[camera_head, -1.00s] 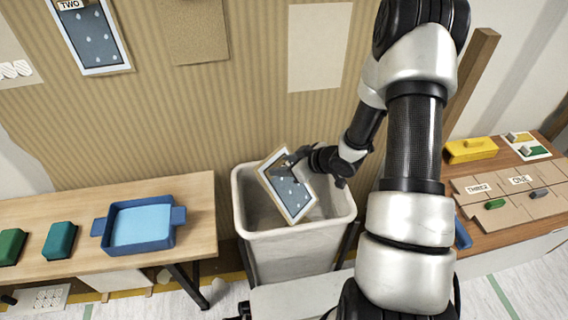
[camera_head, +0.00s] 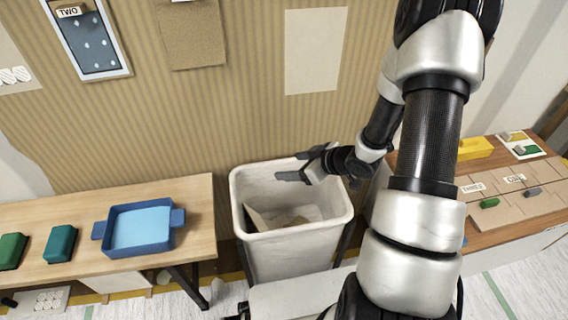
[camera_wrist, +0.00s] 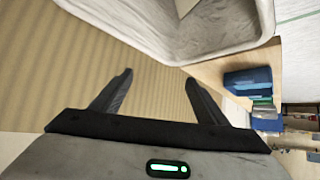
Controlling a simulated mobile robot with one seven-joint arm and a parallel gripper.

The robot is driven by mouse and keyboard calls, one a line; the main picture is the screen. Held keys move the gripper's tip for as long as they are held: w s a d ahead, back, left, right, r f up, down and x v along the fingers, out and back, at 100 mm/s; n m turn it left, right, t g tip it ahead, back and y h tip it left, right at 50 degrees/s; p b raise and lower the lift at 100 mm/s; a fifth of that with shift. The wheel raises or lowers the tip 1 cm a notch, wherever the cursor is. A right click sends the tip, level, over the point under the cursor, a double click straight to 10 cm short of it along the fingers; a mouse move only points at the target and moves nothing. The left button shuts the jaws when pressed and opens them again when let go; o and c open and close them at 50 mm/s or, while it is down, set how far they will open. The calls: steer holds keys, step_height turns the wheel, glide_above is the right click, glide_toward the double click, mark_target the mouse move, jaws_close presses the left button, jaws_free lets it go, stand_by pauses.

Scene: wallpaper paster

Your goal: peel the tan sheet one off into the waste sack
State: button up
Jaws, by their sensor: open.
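The waste sack (camera_head: 292,245) is an open off-white bin standing between the two tables. Inside it lies a tan sheet (camera_head: 262,221), partly hidden by the sack's front rim. My gripper (camera_head: 291,167) is above the sack's back rim, open and empty. In the wrist view my gripper (camera_wrist: 159,78) has its two fingers spread with only the ribbed wall between them. The sack's pale rim (camera_wrist: 170,55) shows at the top of that view.
A left table (camera_head: 195,215) holds a blue tray (camera_head: 140,230) and a teal block (camera_head: 60,242). A right table (camera_head: 500,222) holds cards and a yellow box (camera_head: 474,148). A sheet labelled TWO (camera_head: 90,40), a brown panel (camera_head: 191,35) and a pale sheet (camera_head: 315,50) hang on the wall.

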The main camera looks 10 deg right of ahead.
steer(key=p+v, duration=0.3)
steer(key=v, duration=0.8)
steer(key=shift+s, duration=0.2)
steer(key=shift+r, duration=0.15)
